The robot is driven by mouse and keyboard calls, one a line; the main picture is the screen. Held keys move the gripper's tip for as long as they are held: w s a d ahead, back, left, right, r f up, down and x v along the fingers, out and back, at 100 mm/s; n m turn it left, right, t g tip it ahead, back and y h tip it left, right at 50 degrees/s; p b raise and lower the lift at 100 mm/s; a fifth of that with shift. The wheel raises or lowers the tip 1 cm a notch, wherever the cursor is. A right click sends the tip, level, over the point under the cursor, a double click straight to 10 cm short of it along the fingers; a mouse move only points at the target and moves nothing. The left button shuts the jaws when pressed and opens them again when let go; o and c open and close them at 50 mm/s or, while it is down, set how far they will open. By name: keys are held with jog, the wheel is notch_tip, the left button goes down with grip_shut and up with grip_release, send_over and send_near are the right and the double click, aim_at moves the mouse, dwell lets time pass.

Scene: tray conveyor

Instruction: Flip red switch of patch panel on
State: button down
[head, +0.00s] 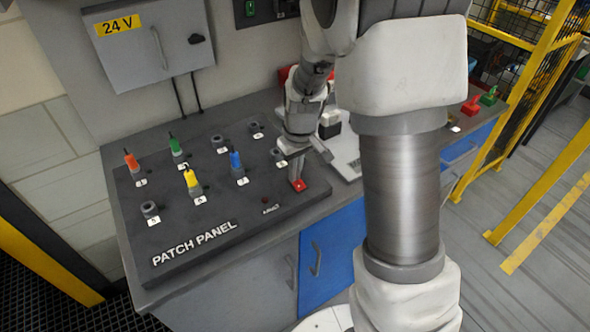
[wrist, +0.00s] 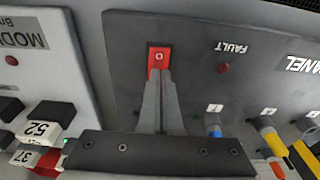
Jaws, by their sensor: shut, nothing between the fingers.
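The patch panel (head: 256,201) is a dark slab on the grey counter, with colored plugs and empty sockets. Its red switch (head: 299,185) is at the panel's right front corner. It also shows in the wrist view (wrist: 159,54), with a light mark on its face. My gripper (head: 296,177) is shut and empty, pointing down with its fingertips at the switch. In the wrist view the closed fingertips (wrist: 157,72) overlap the switch's near part; whether they press on it I cannot tell. The fingers hide part of the switch, and its on or off position is unclear.
Orange (head: 131,161), green (head: 177,149), yellow (head: 192,181) and blue (head: 236,164) plugs stand on the panel left of my gripper. The dark red fault lamp (wrist: 224,68) is beside the switch. A light module (wrist: 62,66) lies close to the panel's other side.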

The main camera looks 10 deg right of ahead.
jog(key=shift+f, duration=0.2)
jog(key=shift+s, duration=0.1)
jog(key=shift+s+d, duration=0.25)
jog(key=shift+s, duration=0.4)
jog(key=shift+r, duration=0.2)
jog(key=shift+w+r, duration=0.1)
jog(key=shift+r, duration=0.25)
notch_tip(320, 180, up, 13)
jog(key=s+p, duration=0.1)
jog(key=p, duration=0.2)
jog(key=shift+s+d, duration=0.25)
jog(key=shift+s, duration=0.1)
